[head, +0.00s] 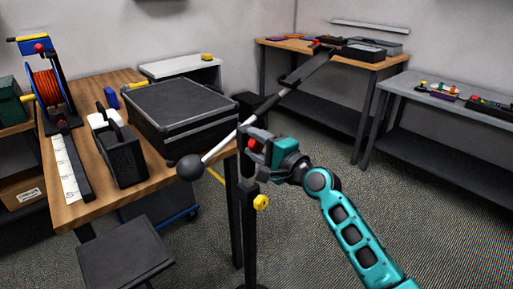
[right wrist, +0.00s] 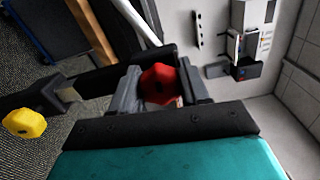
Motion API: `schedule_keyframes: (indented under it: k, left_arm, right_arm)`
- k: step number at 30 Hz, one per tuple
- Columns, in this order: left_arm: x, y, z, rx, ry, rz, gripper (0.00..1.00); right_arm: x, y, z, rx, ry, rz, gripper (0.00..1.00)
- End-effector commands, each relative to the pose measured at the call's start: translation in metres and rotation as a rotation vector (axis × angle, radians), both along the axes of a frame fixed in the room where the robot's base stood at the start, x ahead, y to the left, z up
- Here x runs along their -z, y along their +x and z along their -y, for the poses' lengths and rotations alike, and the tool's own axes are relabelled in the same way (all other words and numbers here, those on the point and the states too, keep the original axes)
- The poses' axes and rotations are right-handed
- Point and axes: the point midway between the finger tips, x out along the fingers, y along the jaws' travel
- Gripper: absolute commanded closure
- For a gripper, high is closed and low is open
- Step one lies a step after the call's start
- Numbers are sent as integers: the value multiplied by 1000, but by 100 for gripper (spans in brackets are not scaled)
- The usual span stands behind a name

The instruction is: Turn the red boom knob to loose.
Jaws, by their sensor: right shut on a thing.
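The red boom knob (right wrist: 160,84) sits between the two fingers of my right gripper (right wrist: 162,90) in the right wrist view. The fingers are shut on it. In the head view a bit of the red knob (head: 251,144) shows at the right gripper (head: 257,145), at the top of a black stand post (head: 249,215). The boom (head: 222,146) is a pale rod that slopes from a dark ball (head: 190,168) at lower left up to the right. Which setting the knob is at cannot be told. My left gripper is not in view.
A yellow knob (head: 261,202) is lower on the post. A wooden table (head: 95,190) with a large black case (head: 180,108) stands at left. A dark stool (head: 126,264) is in front. Benches stand at the back (head: 385,64) and right (head: 455,100). Open carpet lies between.

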Motion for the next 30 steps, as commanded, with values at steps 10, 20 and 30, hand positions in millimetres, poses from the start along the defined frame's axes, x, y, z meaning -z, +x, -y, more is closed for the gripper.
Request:
schedule_keyframes:
  k: [10,20,30]
  left_arm:
    - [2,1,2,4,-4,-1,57]
    - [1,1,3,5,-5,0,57]
    - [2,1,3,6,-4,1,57]
  right_arm:
    - [2,0,0,0,-84,58,85]
    - [1,0,0,-1,-90,63,85]
    - [1,0,0,0,-89,62,35]
